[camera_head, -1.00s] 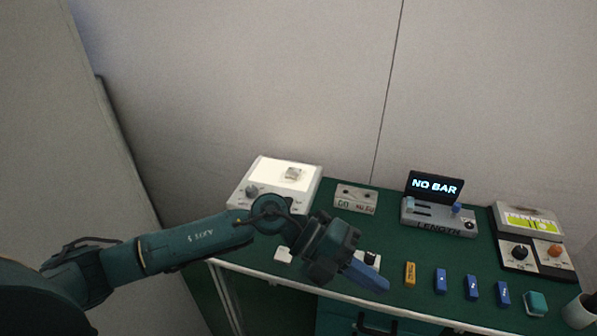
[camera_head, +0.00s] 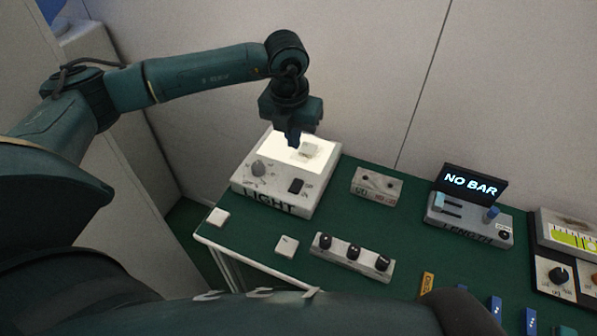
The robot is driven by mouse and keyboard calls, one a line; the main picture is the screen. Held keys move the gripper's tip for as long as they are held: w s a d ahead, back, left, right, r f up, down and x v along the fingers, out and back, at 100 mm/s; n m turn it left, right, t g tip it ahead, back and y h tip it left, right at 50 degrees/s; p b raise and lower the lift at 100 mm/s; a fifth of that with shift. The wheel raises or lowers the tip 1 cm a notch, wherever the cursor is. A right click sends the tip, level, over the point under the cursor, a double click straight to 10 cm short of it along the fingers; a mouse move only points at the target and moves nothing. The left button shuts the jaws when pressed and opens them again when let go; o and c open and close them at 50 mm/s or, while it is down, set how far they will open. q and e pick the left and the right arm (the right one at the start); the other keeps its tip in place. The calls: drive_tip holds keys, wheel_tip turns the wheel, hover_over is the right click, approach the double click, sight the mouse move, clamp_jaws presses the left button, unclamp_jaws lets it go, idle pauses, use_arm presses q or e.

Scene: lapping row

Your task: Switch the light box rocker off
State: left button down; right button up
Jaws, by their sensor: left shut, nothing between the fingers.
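The light box (camera_head: 322,188) stands at the back left of the green table, its top panel glowing bright. On its near sloped face are a grey round knob (camera_head: 258,169) and a dark rocker (camera_head: 296,186), above the word LIGHT. A small pale block (camera_head: 311,149) lies on the lit panel. My left gripper (camera_head: 294,141) points down over the lit panel, behind the rocker in the picture. It is shut and empty. Whether its tips touch the panel cannot be told. My right gripper is not in view.
A small GO box (camera_head: 376,186) stands right of the light box. A NO BAR display (camera_head: 470,185) sits on the length unit (camera_head: 468,222). A strip with dark knobs (camera_head: 352,256) and two white blocks (camera_head: 287,245) lie nearer. Green table between them is free.

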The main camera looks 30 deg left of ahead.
use_arm(q)
drive_tip(key=p, duration=0.2)
approach(298, 182)
drive_tip(key=f, duration=0.5)
drive_tip(key=shift+w+f, duration=0.15)
drive_tip(key=shift+w, duration=0.15)
drive_tip(key=shift+w+f, duration=0.15)
drive_tip(key=shift+f, duration=0.6)
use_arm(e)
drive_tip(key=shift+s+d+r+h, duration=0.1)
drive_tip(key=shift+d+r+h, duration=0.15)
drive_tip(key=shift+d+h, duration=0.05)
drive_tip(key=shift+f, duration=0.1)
use_arm(q)
drive_tip(key=shift+w+f+b, duration=0.2)
drive_tip(key=shift+f+b, duration=0.05)
drive_tip(key=shift+b, duration=0.05)
drive_tip(key=shift+s+r, duration=0.25)
drive_tip(key=shift+f, duration=0.1)
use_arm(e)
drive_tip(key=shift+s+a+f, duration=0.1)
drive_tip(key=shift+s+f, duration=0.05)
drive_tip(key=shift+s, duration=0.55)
